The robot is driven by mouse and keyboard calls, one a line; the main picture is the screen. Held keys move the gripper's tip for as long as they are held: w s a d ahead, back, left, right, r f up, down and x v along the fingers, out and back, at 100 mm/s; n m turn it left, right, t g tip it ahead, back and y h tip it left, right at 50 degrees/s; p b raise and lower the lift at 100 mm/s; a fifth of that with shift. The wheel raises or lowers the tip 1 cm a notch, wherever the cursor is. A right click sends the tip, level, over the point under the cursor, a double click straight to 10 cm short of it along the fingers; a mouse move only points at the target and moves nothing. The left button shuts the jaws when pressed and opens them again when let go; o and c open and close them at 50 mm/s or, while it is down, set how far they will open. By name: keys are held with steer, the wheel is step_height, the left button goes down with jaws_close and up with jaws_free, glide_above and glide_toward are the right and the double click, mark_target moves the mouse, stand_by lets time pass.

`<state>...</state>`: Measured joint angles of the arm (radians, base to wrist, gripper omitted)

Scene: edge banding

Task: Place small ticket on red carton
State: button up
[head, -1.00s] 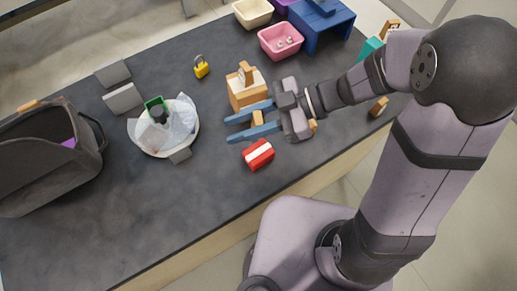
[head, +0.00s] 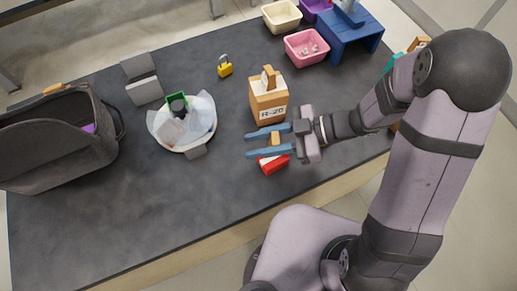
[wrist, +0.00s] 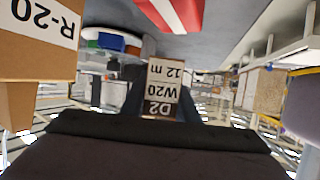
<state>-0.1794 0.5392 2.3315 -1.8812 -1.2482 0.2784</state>
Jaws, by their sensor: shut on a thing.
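The small ticket (wrist: 163,86) is upright between my fingers in the wrist view, with upside-down print reading "D2 W20 12 m". In the head view it is a small tan piece (head: 275,139). My gripper (head: 248,144), with long blue fingers, is shut on it. The red carton (head: 273,166) with a white band lies on the dark table just below my lower finger in the picture, and that finger covers its upper edge. It also shows at the top of the wrist view (wrist: 172,13). I cannot tell the height between ticket and carton.
A cardboard box (head: 268,97) labelled R-20 stands close behind my fingers. A yellow padlock (head: 224,68), a lined white bowl (head: 205,148) and a dark bag (head: 60,150) are further left. A pink bin (head: 305,50) and blue stand (head: 352,42) are at the back. The table's front left is clear.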

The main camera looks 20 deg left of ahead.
steer(key=shift+f, duration=2.1)
steer(key=shift+f, duration=0.15)
steer(key=o, duration=1)
